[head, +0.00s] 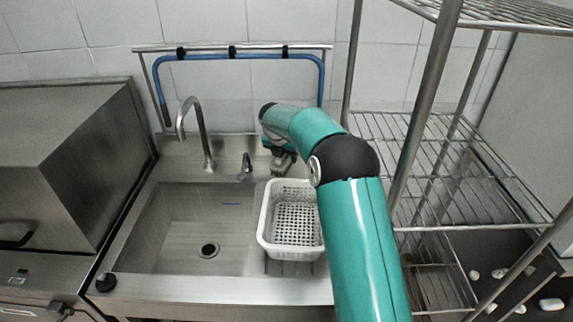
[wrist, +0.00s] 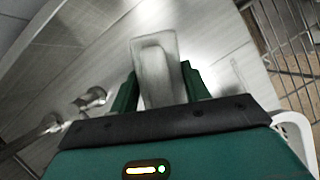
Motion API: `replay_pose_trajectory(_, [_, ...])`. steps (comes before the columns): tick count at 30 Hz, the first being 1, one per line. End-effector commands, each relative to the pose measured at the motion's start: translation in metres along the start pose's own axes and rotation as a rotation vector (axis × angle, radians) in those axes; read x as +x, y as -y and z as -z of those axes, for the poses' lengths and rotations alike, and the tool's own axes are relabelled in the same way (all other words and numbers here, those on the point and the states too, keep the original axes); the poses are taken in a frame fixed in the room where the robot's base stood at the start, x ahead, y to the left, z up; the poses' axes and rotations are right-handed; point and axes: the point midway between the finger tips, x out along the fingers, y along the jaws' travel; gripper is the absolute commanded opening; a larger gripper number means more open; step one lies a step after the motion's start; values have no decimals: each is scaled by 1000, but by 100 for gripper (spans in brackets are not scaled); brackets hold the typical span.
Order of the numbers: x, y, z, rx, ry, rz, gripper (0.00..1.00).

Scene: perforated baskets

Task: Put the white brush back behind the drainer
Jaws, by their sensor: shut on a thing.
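The white brush (wrist: 156,72) appears as a pale grey-white, flat, rounded block between the green fingers of my gripper (wrist: 158,84) in the wrist view. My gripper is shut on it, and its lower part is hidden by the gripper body. In the head view my gripper (head: 281,156) is at the sink's back edge, just behind the drainer, mostly covered by my arm. The drainer is a white perforated basket (head: 290,252) on the right part of the sink. My arm covers its right side. Whether the brush touches the surface below cannot be told.
A steel tap (head: 207,140) and a small fitting (head: 246,167) stand left of my gripper. A blue hose hangs on a rail (head: 232,49) above. A wire rack (head: 440,175) stands close on the right. The sink basin (head: 180,225) is empty.

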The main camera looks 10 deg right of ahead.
Motion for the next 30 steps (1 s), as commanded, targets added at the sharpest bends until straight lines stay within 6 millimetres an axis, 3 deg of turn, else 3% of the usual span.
replay_pose_trajectory(8, [28,-3,-8,0,-1,1,1])
replay_pose_trajectory(13, [50,-3,3,-1,-2,2,1])
replay_pose_trajectory(25, [56,-3,6,0,0,0,1])
replay_pose_trajectory(26, [56,-3,6,0,0,0,51])
replay_pose_trajectory(28, [56,-3,6,0,0,0,64])
replay_pose_trajectory(30, [56,-3,6,0,0,0,69])
